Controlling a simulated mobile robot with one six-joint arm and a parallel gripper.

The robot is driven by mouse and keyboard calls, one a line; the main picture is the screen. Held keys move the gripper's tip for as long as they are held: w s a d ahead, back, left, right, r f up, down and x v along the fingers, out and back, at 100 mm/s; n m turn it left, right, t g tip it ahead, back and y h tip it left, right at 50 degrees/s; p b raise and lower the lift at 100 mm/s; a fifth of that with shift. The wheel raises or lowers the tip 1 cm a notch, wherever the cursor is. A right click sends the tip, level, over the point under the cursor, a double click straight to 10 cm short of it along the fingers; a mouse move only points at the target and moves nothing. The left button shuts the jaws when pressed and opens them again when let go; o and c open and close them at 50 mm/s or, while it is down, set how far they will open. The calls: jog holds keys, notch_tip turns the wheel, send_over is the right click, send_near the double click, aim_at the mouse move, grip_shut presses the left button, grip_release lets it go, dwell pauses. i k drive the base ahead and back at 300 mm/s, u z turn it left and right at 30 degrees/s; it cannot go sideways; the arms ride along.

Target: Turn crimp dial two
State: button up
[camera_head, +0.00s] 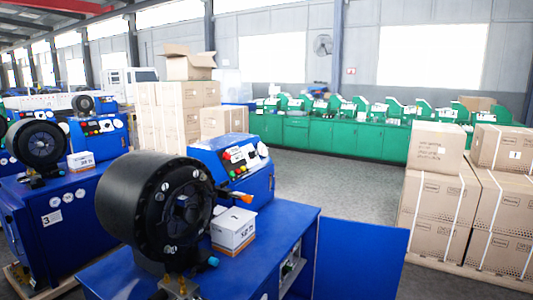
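The nearest blue crimper has a big black crimping head (155,208) and a blue control box (233,168) behind it to the right. The box's sloped panel carries a red button (227,156), small coloured buttons and a round white dial (262,149) at its right end. A second pale dial-like part (237,154) sits left of it, partly unclear. I cannot read which dial is number two. My gripper is not in view.
A white carton (233,231) stands on the blue bench (268,218) beside the head, with an orange-tipped part (245,198) above it. A blue panel (361,256) stands at the bench's right. Brown cartons (431,205) are stacked farther right. Grey floor (340,180) is clear between.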

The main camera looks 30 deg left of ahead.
aim_at(252, 154)
jog(key=i, duration=0.8)
jog(key=u, duration=0.7)
jog(key=i, duration=0.65)
jog(key=u, duration=0.4)
